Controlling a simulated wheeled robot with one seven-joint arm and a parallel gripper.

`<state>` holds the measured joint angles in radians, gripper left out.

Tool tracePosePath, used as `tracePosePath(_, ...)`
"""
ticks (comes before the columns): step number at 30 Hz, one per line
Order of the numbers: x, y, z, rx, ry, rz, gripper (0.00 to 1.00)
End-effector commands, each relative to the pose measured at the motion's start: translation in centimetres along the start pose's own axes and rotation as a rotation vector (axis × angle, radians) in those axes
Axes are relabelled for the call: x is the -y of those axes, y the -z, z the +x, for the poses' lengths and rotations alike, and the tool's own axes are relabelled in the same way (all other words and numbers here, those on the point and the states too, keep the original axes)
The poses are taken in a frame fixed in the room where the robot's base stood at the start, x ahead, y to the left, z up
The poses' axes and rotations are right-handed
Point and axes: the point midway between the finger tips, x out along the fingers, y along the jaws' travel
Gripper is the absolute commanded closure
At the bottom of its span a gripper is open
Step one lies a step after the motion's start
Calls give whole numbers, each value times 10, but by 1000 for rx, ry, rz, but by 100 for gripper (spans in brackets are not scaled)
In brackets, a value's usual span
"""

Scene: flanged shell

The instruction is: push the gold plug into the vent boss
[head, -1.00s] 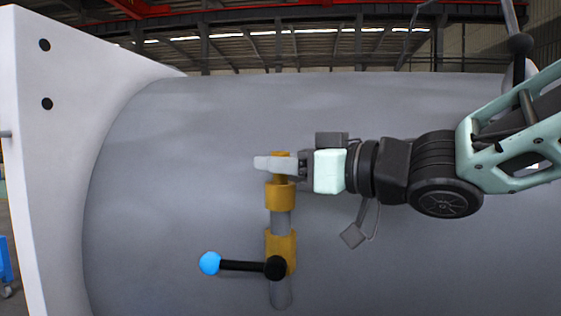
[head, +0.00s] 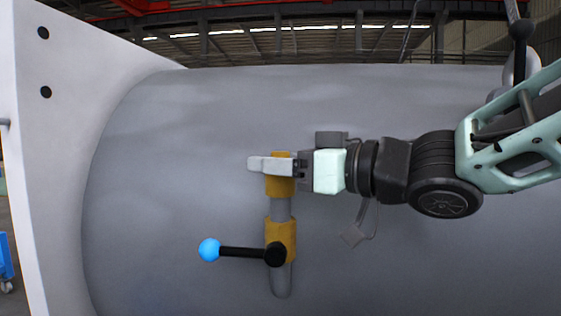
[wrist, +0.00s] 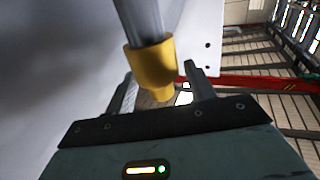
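The gold plug (head: 284,154) shows its top just above my gripper's pale finger in the head view. The gold vent boss (head: 280,188) sits directly below on an upright grey pipe. My gripper (head: 270,164) comes in level from the right and is shut on the plug, its finger down at the boss's top edge. No gap shows between finger and boss; the plug's lower part is hidden, so its depth cannot be told. In the wrist view the boss (wrist: 151,66) hangs inverted on its pipe, in line between my fingers (wrist: 160,82).
Below the boss, a gold valve body (head: 281,233) carries a black lever with a blue ball (head: 209,250) reaching left. The big grey shell (head: 180,170) curves behind. A white flange (head: 60,170) stands at the left. Space left of the finger is free.

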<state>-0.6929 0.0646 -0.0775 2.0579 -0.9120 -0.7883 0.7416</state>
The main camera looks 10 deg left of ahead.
Motion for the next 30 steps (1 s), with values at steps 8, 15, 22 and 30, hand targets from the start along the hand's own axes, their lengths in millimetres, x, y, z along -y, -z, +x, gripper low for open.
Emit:
tracePosePath(8,0,0,0,0,0,0,46)
tracePosePath(15,-1,-1,-16,-2,-2,-1,46)
tracePosePath(22,0,-2,-66,-4,-4,-2,46)
tracePosePath(30,-1,-2,-128,-4,-4,-2,46)
